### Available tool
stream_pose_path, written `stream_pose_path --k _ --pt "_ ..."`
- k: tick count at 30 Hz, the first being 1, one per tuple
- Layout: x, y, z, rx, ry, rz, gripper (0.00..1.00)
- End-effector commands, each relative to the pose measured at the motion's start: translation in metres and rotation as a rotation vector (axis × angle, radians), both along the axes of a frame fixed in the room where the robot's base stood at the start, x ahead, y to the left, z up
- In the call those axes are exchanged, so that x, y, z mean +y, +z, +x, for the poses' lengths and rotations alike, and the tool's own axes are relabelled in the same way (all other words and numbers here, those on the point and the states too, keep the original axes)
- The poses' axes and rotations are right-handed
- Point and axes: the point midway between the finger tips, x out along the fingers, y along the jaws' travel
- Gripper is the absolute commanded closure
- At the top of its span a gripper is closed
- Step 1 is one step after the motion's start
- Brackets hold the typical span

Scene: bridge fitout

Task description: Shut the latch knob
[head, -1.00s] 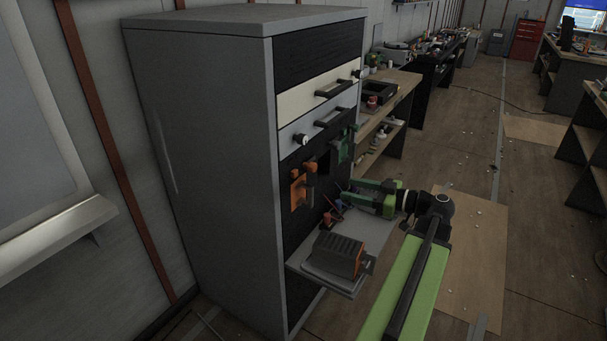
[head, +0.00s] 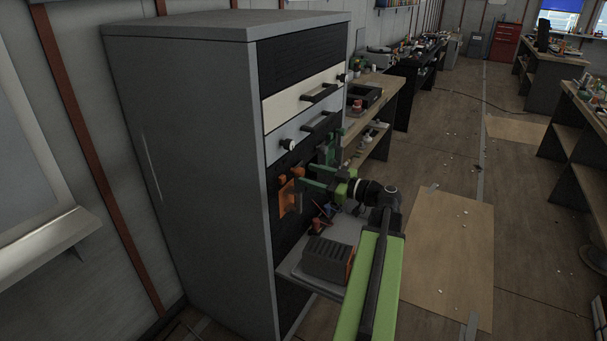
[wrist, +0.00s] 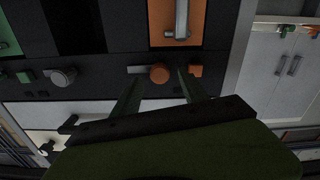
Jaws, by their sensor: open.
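A round orange knob (wrist: 160,73) with a short grey bar (wrist: 138,69) beside it sits on the dark cabinet front in the wrist view; it looks like the latch knob. A small orange block (wrist: 196,71) is just to its right. In the head view the orange parts (head: 297,171) are small and partly behind my fingers. My gripper (head: 308,187) is open at the cabinet front. In the wrist view its fingertips (wrist: 160,82) lie on either side of the orange knob. I cannot tell whether they touch it.
An orange plate with a grey handle (wrist: 177,20) is close by. A round grey knob (wrist: 63,75) and a green block (wrist: 25,76) are to the left. Drawers (head: 318,93) are above. A shelf (head: 293,270) with a grey ribbed box (head: 325,260) sticks out below.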

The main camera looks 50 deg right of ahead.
Motion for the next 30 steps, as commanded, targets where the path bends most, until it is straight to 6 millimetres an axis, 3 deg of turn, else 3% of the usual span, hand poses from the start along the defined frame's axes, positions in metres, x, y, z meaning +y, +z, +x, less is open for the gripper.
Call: stream_pose_path --k 6,15,27,30 --pt "0.006 0.0 0.025 0.0 0.002 0.0 0.49" --pt "0.007 0.0 0.028 0.0 0.001 0.0 0.49" --pt "0.007 0.0 0.028 0.0 0.002 0.0 1.0" --pt "0.008 0.0 0.028 0.0 0.002 0.0 1.0"
